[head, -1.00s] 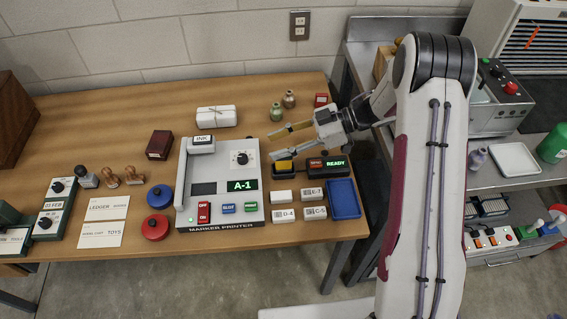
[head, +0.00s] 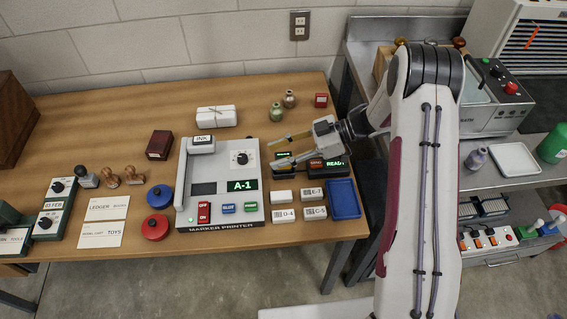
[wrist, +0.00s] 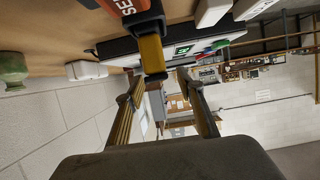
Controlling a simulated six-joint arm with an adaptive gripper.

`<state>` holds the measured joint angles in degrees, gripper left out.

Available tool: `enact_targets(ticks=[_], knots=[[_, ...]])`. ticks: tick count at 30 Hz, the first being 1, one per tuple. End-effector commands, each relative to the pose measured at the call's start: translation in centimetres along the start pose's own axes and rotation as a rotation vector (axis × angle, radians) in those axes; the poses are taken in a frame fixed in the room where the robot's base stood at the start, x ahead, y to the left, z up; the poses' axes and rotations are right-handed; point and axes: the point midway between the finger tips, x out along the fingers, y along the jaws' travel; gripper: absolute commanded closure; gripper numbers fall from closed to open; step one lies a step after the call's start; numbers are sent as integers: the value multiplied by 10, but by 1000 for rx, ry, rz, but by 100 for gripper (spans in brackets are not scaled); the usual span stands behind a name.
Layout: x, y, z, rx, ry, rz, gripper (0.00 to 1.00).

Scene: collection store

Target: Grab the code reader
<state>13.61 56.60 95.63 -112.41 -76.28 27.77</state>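The code reader, as I take it, is the dark device with a yellow end (wrist: 152,55) and an orange panel in the wrist view. Its yellow end shows at the top, near the fingertips, with the finger gap just below. In the head view my gripper (head: 274,153) is open over the dark dock with the green READY display (head: 335,162), right of the marker printer. The fingers point left and partly cover the dock, so the reader is hard to make out there. I see nothing clasped between the fingers.
The marker printer (head: 218,216) stands close on the left. White labelled blocks (head: 314,212) and a blue tray (head: 343,200) lie in front. Two small bottles (head: 277,112), a red box (head: 321,100) and a white parcel (head: 216,116) stand behind.

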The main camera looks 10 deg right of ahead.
Motion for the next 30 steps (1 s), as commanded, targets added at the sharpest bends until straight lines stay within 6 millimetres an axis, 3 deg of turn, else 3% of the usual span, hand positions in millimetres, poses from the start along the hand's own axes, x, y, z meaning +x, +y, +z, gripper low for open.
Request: enact_targets(ticks=[5,13,30], knots=[[8,-1,19,2,1,-1,62],[34,0,17,0,0,-1,62],[37,0,17,0,0,1,62]])
